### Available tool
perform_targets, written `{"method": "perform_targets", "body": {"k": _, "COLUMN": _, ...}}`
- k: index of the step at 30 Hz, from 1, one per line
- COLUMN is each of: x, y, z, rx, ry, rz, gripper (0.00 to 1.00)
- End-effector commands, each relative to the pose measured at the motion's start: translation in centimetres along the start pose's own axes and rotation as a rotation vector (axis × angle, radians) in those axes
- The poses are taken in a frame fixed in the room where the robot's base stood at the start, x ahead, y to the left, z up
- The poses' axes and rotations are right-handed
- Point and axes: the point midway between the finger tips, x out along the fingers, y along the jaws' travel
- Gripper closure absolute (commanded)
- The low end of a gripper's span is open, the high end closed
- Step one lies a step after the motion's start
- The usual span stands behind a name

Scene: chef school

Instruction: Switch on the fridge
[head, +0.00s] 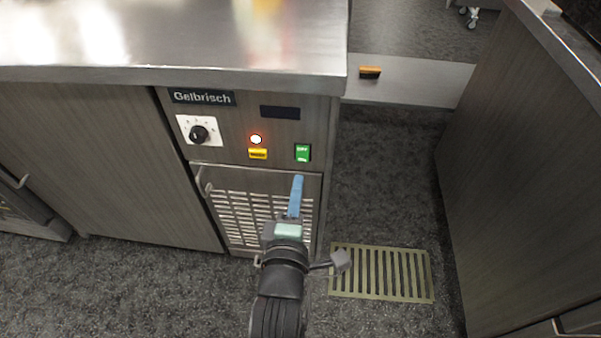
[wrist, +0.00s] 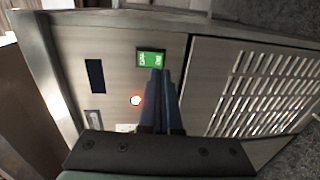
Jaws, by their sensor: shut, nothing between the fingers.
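The fridge (head: 176,125) is a brushed-metal under-counter unit labelled "Gelbrisch". Its control panel has a green switch (head: 302,153) at the right, a lit red-white lamp (head: 256,139) and a yellow label below the lamp. The green switch shows in the wrist view (wrist: 151,58) too, just beyond my fingertips. My gripper (head: 297,178) is shut and empty, its blue fingers pointing at the panel, just below the switch in the head view. In the wrist view the fingers (wrist: 162,76) cover the switch's near edge. I cannot tell whether they touch it.
A black dial (head: 199,134) and a dark display (head: 280,112) are on the same panel. A louvred grille (head: 240,208) is below it. The metal countertop (head: 170,45) overhangs the panel. A floor drain grate (head: 381,272) lies right, and another cabinet (head: 510,160) bounds the aisle.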

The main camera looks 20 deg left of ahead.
Motion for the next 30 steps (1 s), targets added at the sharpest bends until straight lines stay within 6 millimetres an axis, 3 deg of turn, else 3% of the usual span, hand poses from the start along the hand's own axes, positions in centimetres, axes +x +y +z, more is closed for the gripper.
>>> {"method": "perform_targets", "body": {"k": 3, "x": 2.0, "y": -0.1, "z": 0.1, "rx": -0.002, "ry": -0.002, "rz": 0.003, "gripper": 1.0}}
{"method": "perform_targets", "body": {"k": 9, "x": 4.1, "y": -0.1, "z": 0.0, "rx": -0.002, "ry": 0.0, "rz": 0.001, "gripper": 1.0}}
{"method": "perform_targets", "body": {"k": 30, "x": 5.2, "y": -0.1, "z": 0.0, "rx": -0.001, "ry": -0.001, "rz": 0.036, "gripper": 1.0}}
